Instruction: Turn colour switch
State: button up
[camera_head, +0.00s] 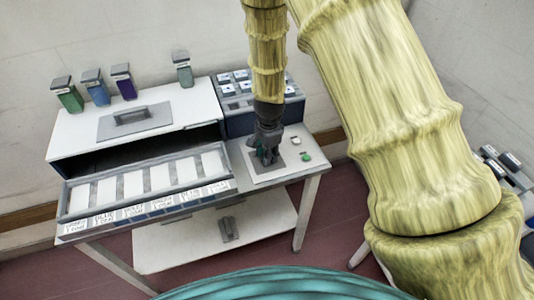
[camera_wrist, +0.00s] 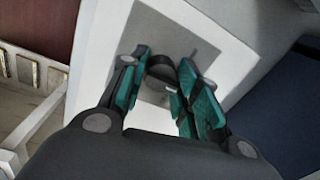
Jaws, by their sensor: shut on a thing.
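The colour switch (camera_wrist: 162,72) is a dark round knob on a grey square plate (camera_wrist: 205,50), seen in the wrist view between my fingers. The plate also shows in the head view (camera_head: 284,170), on a white panel at the right end of the bench. My gripper (camera_wrist: 165,92) has teal finger pads and is shut on the knob from above. In the head view my gripper (camera_head: 267,157) hides most of the knob. I cannot tell which way the knob points.
A green button (camera_head: 305,157) and a small pale button (camera_head: 295,141) sit right of the plate. A white tunnel box (camera_head: 190,105) carries several coloured bottles (camera_head: 97,93). A sample tray (camera_head: 120,207) extends at its front. A blue rack (camera_head: 235,122) stands behind my gripper.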

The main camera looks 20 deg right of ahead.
jog(key=o, duration=1)
jog(key=shift+r, duration=0.1)
jog(key=r, duration=1.1)
jog(key=shift+s+d+r, duration=0.1)
jog(key=shift+s+r, duration=0.25)
